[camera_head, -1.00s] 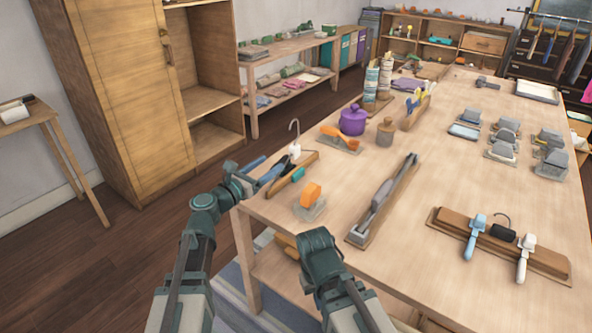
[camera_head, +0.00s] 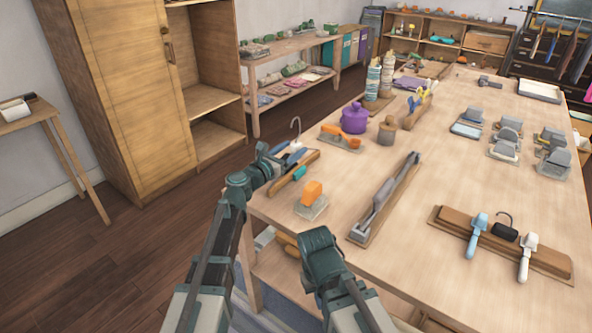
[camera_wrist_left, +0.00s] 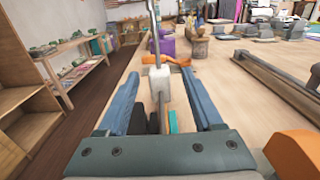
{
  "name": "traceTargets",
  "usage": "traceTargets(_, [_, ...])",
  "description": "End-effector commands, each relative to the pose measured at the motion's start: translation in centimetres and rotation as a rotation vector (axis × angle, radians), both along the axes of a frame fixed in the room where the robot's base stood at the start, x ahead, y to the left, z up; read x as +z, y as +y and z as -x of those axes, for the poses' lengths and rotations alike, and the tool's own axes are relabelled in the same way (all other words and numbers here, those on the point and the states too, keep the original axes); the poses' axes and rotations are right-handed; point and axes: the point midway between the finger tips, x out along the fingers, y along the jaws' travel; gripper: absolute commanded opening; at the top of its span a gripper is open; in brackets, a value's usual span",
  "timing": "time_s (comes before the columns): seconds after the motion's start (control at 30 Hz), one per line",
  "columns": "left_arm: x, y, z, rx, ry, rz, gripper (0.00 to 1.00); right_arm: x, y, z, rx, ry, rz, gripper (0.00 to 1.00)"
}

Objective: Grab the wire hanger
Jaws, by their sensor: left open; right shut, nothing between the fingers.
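A metal hook rising from a white block (camera_head: 296,128), apparently the wire hanger, stands at the table's near left corner; the hook also shows upright in the left wrist view (camera_wrist_left: 155,35). My left gripper (camera_head: 287,154) is open at this corner. In the left wrist view its blue fingers (camera_wrist_left: 159,78) lie on either side of the white block, with gaps to both. The hanger's lower part is partly hidden by my gripper. My right gripper (camera_head: 318,250) is shut and empty, low in front of the table's near edge.
A wooden piece with a teal part (camera_head: 299,173) lies beside the left gripper. An orange-topped block (camera_head: 312,192) sits nearer the edge. A long grey tool on a board (camera_head: 385,197) lies to the right. Behind stand an orange-handled tool (camera_head: 341,138) and purple pot (camera_head: 354,118).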

Motion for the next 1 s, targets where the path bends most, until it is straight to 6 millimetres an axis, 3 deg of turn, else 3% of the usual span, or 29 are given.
traceTargets(0.1, [0.03, -0.87, -1.42, 0.0, 0.0, 0.0, 0.68, 0.03, 0.0, 0.0, 0.0, 0.0, 0.0, 0.0])
traceTargets(0.33, [0.03, -0.95, -1.39, 0.001, 0.0, 0.0, 0.68, 0.03, 0.0, 0.0, 0.0, 0.0, 0.0, 0.0])
traceTargets(0.7, [0.03, -0.94, -1.38, 0.001, 0.0, 0.0, 0.01, 0.03, 0.0, 0.0, 0.0, 0.0, 0.0, 0.0])
traceTargets(1.0, [0.03, -0.94, -1.37, 0.001, 0.0, 0.0, 0.0, 0.03, 0.0, 0.0, 0.0, 0.0, 0.0, 0.0])
